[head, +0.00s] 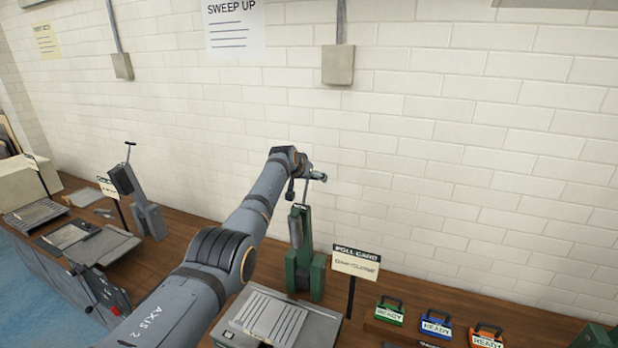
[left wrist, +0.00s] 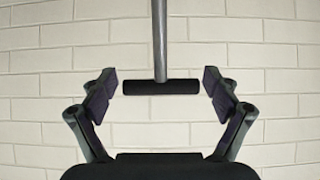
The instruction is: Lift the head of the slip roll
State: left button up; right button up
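The slip roll appears to be the green machine (head: 304,262) standing on the bench, with a tilted grey-green upright head part (head: 296,230). My left gripper (head: 312,177) is just above its top, at the end of my grey arm. In the left wrist view a black crossbar handle (left wrist: 160,87) on a thin metal rod (left wrist: 159,40) lies between the two fingers. The left gripper (left wrist: 160,80) is open, with a gap between each finger and the bar ends. The handle's join to the machine is hidden. My right gripper is not in view.
A grey ribbed plate (head: 268,316) lies in front. Green, blue and orange "READY" cases (head: 436,325) sit right. A similar grey machine with a T-handle (head: 140,200) stands left. White brick wall (head: 450,130) is close behind.

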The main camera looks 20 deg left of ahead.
pick_arm(q)
jog(key=shift+s+r, duration=0.2)
jog(key=shift+s+a+r, duration=0.1)
jog(key=shift+s+r, duration=0.2)
jog(key=v, duration=1)
jog(key=shift+s+r, duration=0.2)
jog(key=shift+s, duration=0.15)
